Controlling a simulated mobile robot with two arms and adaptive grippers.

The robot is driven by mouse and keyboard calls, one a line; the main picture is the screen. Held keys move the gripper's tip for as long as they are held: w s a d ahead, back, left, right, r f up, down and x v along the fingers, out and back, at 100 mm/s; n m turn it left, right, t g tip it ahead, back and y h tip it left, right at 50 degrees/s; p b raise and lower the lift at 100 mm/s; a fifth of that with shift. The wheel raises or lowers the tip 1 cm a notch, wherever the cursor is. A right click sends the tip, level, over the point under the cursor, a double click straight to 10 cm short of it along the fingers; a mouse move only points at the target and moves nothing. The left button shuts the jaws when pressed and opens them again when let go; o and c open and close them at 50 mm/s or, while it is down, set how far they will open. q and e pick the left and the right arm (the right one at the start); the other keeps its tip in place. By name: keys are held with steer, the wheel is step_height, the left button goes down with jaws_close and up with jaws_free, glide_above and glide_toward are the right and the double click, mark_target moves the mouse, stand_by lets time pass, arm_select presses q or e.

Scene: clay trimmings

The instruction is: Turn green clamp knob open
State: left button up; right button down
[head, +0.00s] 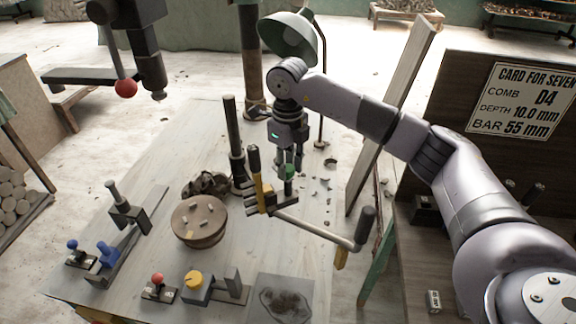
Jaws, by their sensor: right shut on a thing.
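The green clamp knob (287,172) sits above the table near a dark upright post (235,140), at the yellow and dark comb-like tool (262,193). My right gripper (289,164) comes down from above and is shut on the green knob, with its fingers around it. The fingers partly hide the knob, and its exact turn angle cannot be told. A long bar with a dark handle (366,228) runs from below the knob to the lower right. My left gripper is not in view.
A round wooden disc (199,221) stands left of the knob. Fixtures with blue (107,252), red (157,279) and yellow (193,279) knobs stand along the front. A leaning board (380,130) and a sign (522,101) are at right. Small trimmings lie behind the knob.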

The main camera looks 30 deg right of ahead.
mark_target(288, 167)
stand_by(0.4)
steer(key=c, duration=1.3)
jaws_free()
step_height(288, 167, up, 12)
